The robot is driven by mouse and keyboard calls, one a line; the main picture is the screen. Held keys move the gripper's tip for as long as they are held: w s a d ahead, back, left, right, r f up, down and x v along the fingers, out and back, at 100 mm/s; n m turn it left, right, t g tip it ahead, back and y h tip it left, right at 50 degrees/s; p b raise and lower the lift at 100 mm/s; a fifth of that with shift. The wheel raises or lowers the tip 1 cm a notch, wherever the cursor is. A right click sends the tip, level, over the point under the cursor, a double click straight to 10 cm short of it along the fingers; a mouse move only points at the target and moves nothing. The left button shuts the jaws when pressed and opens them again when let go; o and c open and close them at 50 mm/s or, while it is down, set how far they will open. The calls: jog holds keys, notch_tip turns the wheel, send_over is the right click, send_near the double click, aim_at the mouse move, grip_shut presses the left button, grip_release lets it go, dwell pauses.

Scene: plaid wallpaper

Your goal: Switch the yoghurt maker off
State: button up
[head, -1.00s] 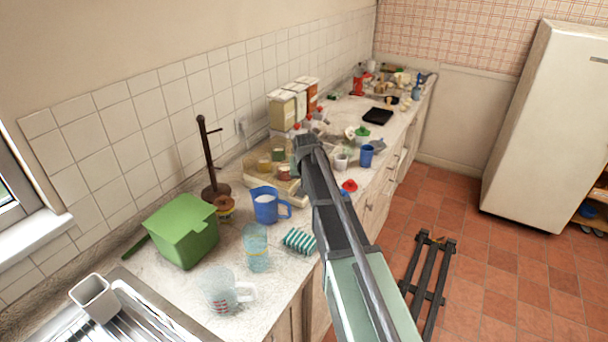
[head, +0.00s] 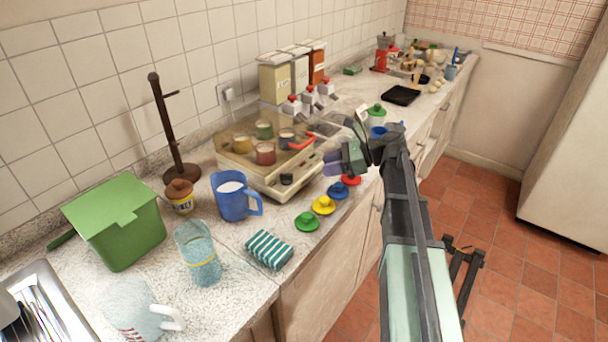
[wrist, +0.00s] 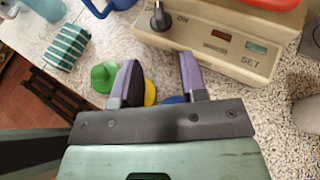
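The yoghurt maker (head: 300,181) is a cream appliance on the counter with several jars under a clear cover. In the wrist view its front panel (wrist: 200,52) shows a dark knob (wrist: 158,18), a reddish window (wrist: 221,35), a teal window (wrist: 257,47) and the word SET. The knob also shows at the front left in the head view (head: 287,179). My gripper (wrist: 158,70) is open and empty, its purple fingers just short of the panel, below the knob in the wrist view. In the head view my gripper (head: 337,162) is near the maker's right front.
Coloured lids (head: 323,205) lie along the counter edge in front of the maker. Dispensers (head: 290,82) stand behind. A white cup (wrist: 308,112) is at the right in the wrist view.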

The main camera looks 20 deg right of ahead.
aim_at(295, 182)
jog(key=b+x, duration=0.4)
jog(key=x, duration=0.6)
jog(key=shift+f, duration=0.15)
jog(key=shift+w+a, duration=0.1)
jog(key=shift+a, duration=0.25)
